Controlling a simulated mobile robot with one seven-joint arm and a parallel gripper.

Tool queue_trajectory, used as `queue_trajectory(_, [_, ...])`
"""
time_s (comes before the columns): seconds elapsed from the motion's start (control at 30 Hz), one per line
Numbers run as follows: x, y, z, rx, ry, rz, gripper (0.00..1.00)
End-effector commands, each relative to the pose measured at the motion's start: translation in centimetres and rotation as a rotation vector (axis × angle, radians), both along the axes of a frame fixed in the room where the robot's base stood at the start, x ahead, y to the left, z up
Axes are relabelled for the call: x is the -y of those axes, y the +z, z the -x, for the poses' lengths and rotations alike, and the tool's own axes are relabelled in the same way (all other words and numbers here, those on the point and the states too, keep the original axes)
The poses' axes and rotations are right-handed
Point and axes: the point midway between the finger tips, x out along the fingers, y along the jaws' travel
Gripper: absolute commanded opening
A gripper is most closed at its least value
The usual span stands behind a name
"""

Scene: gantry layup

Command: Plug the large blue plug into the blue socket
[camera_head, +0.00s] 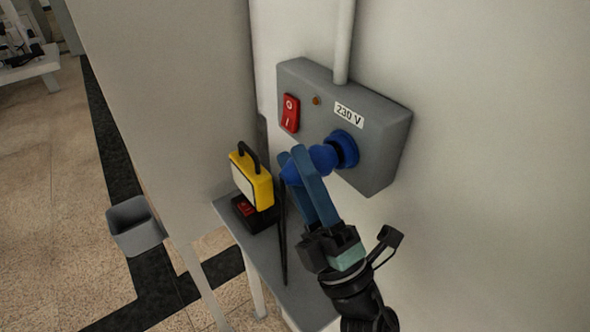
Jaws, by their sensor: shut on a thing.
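The grey socket box (376,152) is on the wall, with a blue round socket (347,149) on its face. The large blue plug (323,158) is at the socket mouth, in line with it. In this view I cannot tell whether it is touching or seated inside. A black cable (283,235) hangs down from the plug's rear toward the small table.
The box has a red switch (291,113), an orange lamp and a "230 V" label. A yellow work lamp (252,178) with a black base stands on the grey table (285,285) below left. A grey bin (135,226) is farther left.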

Motion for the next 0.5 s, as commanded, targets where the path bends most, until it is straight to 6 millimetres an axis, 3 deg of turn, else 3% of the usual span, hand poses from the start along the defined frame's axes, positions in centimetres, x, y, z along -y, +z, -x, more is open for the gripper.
queue_trajectory(0.5, [1.14, 0.02, -0.77, 0.002, -0.001, -0.001, 0.0])
